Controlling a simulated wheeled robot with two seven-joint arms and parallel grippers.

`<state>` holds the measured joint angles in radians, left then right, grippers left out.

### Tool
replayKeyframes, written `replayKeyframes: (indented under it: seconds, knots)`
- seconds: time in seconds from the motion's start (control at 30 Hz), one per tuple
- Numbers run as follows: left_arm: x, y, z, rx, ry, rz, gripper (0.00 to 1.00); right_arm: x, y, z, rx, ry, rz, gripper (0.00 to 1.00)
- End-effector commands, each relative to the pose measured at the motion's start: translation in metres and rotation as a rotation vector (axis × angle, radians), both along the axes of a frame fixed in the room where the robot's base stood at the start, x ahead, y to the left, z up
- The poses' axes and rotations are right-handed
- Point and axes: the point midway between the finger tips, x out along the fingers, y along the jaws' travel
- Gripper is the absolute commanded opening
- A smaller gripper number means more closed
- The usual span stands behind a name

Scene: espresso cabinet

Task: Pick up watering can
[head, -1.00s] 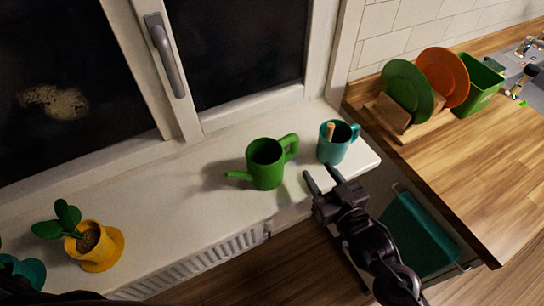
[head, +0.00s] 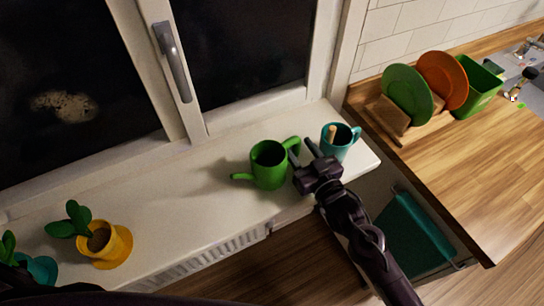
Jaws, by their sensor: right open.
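The green watering can (head: 268,166) stands upright on the white windowsill, its spout pointing left and its handle on the right. My right gripper (head: 302,150) is open, with its fingers at the can's handle side, between the can and the teal mug. The fingers partly cover the handle, and I cannot tell whether the handle lies between them. My left gripper does not show.
The teal mug (head: 338,146) with a stick in it stands close to the right of my fingers. A yellow plant pot (head: 107,243) stands at the sill's left. The window (head: 205,70) rises behind. A wooden counter (head: 470,165) with a plate rack is at right.

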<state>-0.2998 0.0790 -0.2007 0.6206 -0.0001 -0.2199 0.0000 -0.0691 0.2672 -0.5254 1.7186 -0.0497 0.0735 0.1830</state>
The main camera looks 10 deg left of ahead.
Motion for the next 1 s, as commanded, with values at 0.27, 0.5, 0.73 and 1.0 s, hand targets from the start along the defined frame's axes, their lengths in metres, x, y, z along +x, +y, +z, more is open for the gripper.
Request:
replayKeyframes:
  seconds: [0.27,0.5,0.73,1.0]
  knots:
    - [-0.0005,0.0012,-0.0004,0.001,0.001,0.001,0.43,-0.0004,-0.0005,-0.0007,-0.001,0.001,-0.001,0.23]
    - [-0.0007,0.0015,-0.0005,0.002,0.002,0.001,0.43,-0.0003,-0.0008,-0.0008,-0.001,0.001,-0.001,0.00]
    - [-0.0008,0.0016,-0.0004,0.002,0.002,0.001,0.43,0.0001,-0.0007,0.0010,0.003,-0.002,-0.001,0.00]
    - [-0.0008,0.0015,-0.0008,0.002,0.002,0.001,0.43,0.0001,-0.0007,0.0024,0.002,-0.001,-0.001,0.00]
